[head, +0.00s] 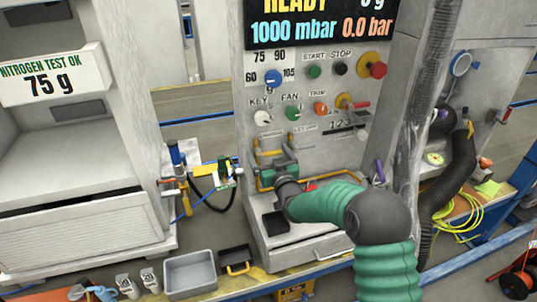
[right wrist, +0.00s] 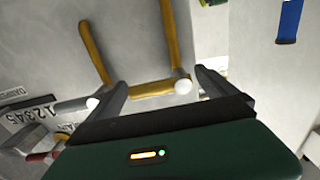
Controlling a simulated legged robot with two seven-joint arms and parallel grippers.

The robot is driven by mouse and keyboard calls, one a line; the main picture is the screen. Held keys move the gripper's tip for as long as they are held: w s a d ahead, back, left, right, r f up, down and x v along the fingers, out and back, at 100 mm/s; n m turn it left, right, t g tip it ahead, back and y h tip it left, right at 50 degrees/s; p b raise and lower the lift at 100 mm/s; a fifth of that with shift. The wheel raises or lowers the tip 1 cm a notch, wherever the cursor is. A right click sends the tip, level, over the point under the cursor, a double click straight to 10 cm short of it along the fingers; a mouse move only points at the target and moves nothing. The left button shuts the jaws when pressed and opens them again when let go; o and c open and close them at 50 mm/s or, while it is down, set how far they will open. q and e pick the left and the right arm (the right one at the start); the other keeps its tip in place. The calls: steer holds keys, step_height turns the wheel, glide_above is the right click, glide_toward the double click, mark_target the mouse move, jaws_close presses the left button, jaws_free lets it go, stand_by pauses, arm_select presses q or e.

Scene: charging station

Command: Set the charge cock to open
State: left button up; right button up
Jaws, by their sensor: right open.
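On the grey panel, yellow pipework or levers (head: 262,146) sit below small labels too blurred to read. The charge cock appears to be among these, but I cannot tell its exact setting. In the right wrist view a yellow bar (right wrist: 153,89) with a white ball end (right wrist: 183,86) lies between the fingertips, and two more yellow bars run away from it. My right gripper (head: 280,162) is open at the panel, its fingers (right wrist: 160,79) either side of the bar; contact is unclear. Its green body hides part of the pipework in the head view. My left gripper is not in view.
Above are coloured knobs, a red stop button (head: 378,70) and a display (head: 320,22). A red-handled valve (head: 360,104) is to the right. A grey tray (head: 190,273) and a black tray (head: 237,260) stand below left. A dark hose (head: 458,175) hangs at right.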

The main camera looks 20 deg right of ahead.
steer(key=shift+c, duration=0.5)
steer(key=c, duration=2)
steer(key=shift+f, duration=0.1)
steer(key=m+b, duration=0.1)
steer(key=f+m+b, duration=0.1)
steer(key=m, duration=0.1)
steer(key=shift+m, duration=0.3)
steer(key=shift+s+a+f+m+b, duration=0.1)
steer(key=shift+a+f+m+b, duration=0.45)
steer(key=shift+m, duration=1.85)
steer(key=shift+a+f+m+b, duration=0.3)
steer(key=shift+m+b, duration=0.4)
steer(key=shift+m, duration=1.7)
steer(key=shift+s+a+f+m+b, duration=0.1)
steer(key=shift+a+f+m+b, duration=0.35)
steer(key=shift+m, duration=1.95)
steer(key=shift+a+r, duration=0.1)
